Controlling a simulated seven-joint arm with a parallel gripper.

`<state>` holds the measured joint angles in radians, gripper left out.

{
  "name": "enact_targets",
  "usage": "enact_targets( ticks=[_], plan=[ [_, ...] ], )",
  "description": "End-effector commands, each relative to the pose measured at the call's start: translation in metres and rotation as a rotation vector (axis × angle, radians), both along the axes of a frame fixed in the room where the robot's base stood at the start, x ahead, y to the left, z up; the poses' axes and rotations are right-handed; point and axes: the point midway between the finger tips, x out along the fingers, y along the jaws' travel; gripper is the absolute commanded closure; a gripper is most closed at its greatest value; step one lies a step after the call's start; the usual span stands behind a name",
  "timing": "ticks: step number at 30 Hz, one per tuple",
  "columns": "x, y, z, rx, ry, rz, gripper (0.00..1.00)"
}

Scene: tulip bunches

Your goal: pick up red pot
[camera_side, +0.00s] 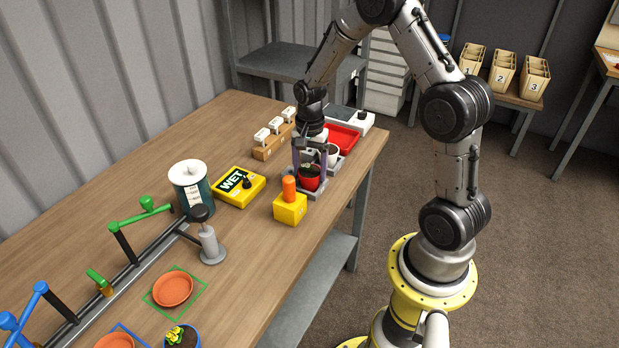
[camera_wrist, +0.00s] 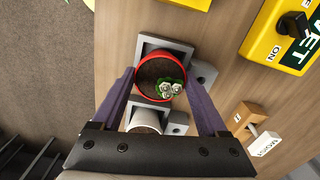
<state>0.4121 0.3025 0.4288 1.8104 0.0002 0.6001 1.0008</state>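The red pot (camera_side: 309,184) stands in a grey holder (camera_side: 318,195) near the table's right edge. In the wrist view the red pot (camera_wrist: 137,82) holds dark soil and a small green plant with pale heads (camera_wrist: 170,90). My gripper (camera_side: 310,165) points down over it, with one purple finger on each side. In the wrist view my gripper (camera_wrist: 160,70) has its fingers wide apart, their tips close beside the pot's rim. The gripper looks open; whether a fingertip touches the pot is hard to see.
A white pot (camera_wrist: 145,121) sits in the neighbouring holder, close behind the red one. A yellow block with an orange knob (camera_side: 290,209) and the yellow WET box (camera_side: 238,187) stand nearby. A red tray (camera_side: 342,137) lies farther back.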

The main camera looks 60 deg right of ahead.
Motion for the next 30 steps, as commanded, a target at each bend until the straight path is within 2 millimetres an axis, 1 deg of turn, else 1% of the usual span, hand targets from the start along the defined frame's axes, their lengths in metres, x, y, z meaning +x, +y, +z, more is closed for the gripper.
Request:
enact_targets(
  ticks=[1, 5, 6, 8, 9, 10, 17, 22, 25, 27, 28, 30],
  plan=[
    [0.0, 0.0, 0.0, 0.0, 0.0, 0.0, 0.34],
    [0.0, 0.0, 0.0, 0.0, 0.0, 0.0, 0.58],
    [0.0, 0.0, 0.0, 0.0, 0.0, 0.0, 0.65],
    [0.0, 0.0, 0.0, 0.0, 0.0, 0.0, 0.76],
    [0.0, 0.0, 0.0, 0.0, 0.0, 0.0, 0.83],
    [0.0, 0.0, 0.001, -0.001, -0.001, 0.0, 0.86],
    [0.001, 0.0, 0.001, -0.001, -0.001, 0.0, 0.86],
    [0.001, -0.001, 0.009, -0.001, -0.004, 0.0, 0.86],
    [0.001, -0.001, 0.02, -0.002, -0.005, 0.0, 0.86],
    [0.002, -0.001, 0.031, -0.003, -0.007, 0.0, 0.86],
    [0.0, 0.0, 0.036, -0.003, -0.006, 0.0, 0.86],
    [-0.011, 0.005, 0.048, -0.002, -0.005, 0.0, 0.86]
  ],
)
